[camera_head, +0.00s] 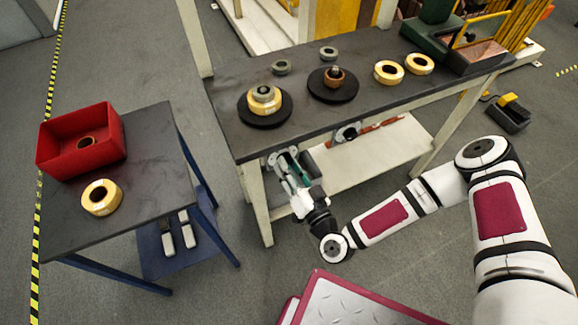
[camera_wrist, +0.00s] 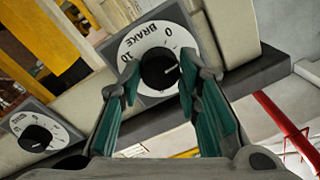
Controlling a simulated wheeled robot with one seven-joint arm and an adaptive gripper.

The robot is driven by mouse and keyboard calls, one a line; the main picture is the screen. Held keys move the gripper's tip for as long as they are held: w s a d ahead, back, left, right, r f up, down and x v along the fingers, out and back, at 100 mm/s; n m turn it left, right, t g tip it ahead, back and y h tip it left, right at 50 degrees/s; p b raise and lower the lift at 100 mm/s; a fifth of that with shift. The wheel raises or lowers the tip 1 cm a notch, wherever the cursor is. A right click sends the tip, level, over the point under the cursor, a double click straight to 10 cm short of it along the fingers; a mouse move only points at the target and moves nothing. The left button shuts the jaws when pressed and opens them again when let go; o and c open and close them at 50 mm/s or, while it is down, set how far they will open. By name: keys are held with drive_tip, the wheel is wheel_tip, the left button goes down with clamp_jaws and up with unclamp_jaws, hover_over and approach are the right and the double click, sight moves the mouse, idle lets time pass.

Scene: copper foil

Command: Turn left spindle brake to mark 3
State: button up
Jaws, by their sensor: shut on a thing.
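The left spindle brake is a white dial (camera_wrist: 148,40) with the word BRAKE and the figures 0 and 10 showing, and a black knob (camera_wrist: 158,73) at its centre. A pale pointer line on the knob points to the right in the wrist view, past the 0; the figures on that side are hidden by a finger. My gripper (camera_wrist: 159,80) has its teal fingers on both sides of the knob, shut on it. In the head view my gripper (camera_head: 281,162) is at the bench's front left edge and hides most of the dial.
A second dial (camera_wrist: 36,134) shows at the left in the wrist view; its black knob (camera_head: 347,132) is on the bench front. The bench (camera_head: 225,92) carries two black spindle plates, tape rolls and rings. A side table (camera_head: 150,125) holds a red bin (camera_head: 75,155) and a roll (camera_head: 101,197).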

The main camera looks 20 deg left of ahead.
drive_tip(key=shift+s+f+m+t, duration=0.1)
drive_tip(key=shift+m+t, duration=0.3)
drive_tip(key=shift+m, duration=3.6)
drive_tip(key=o, duration=1.1)
drive_tip(key=shift+o, duration=0.2)
drive_tip(key=r+v, duration=0.1)
drive_tip(key=v, duration=1)
drive_tip(key=shift+s+d+f, duration=0.3)
drive_tip(key=shift+s+f, duration=0.05)
drive_tip(key=shift+f, duration=0.05)
